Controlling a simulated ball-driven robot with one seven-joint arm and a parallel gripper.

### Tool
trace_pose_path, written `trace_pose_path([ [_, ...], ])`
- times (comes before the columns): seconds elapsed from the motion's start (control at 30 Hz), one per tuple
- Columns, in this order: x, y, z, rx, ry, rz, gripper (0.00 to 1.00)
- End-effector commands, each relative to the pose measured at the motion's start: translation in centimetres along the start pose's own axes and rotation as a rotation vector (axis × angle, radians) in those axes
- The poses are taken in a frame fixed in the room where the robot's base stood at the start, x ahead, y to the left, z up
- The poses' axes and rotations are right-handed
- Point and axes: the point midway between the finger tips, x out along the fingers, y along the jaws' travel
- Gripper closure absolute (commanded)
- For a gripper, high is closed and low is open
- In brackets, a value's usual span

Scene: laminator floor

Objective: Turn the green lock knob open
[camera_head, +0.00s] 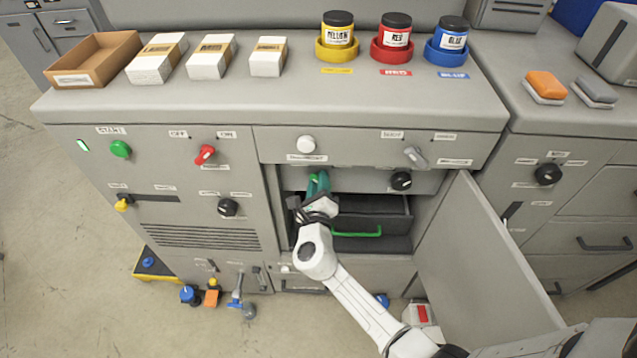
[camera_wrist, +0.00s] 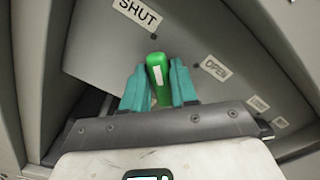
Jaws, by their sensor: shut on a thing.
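The green lock knob (camera_wrist: 157,72) sits on a grey panel between the teal fingers of my gripper (camera_wrist: 158,86), which is shut on it. A white line runs along the knob. Its free end points up in the wrist view, closer to the direction of the SHUT label (camera_wrist: 138,12) than to the OPEN label (camera_wrist: 216,68) at right. The fingers hide the knob's sides and the gripper body hides the panel below. In the head view my gripper (camera_head: 318,183) reaches into the open middle bay of the machine, and the knob cannot be told apart from the fingers.
An open grey door (camera_head: 480,255) stands to the right of my arm. A dark drawer with a green handle (camera_head: 358,233) is just below my gripper. A black knob (camera_head: 401,180) is to its right. Several ink jars and boxes stand on the top. Loose items lie on the floor.

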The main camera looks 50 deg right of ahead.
Motion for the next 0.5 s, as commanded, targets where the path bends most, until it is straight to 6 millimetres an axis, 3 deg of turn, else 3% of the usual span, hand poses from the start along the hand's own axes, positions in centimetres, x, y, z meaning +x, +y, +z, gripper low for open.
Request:
trace_pose_path([
  [0.13,-0.02,0.04,0.00,0.000,0.000,0.001,0.99],
  [0.5,-0.04,0.12,-0.07,0.051,-0.001,0.001,1.00],
])
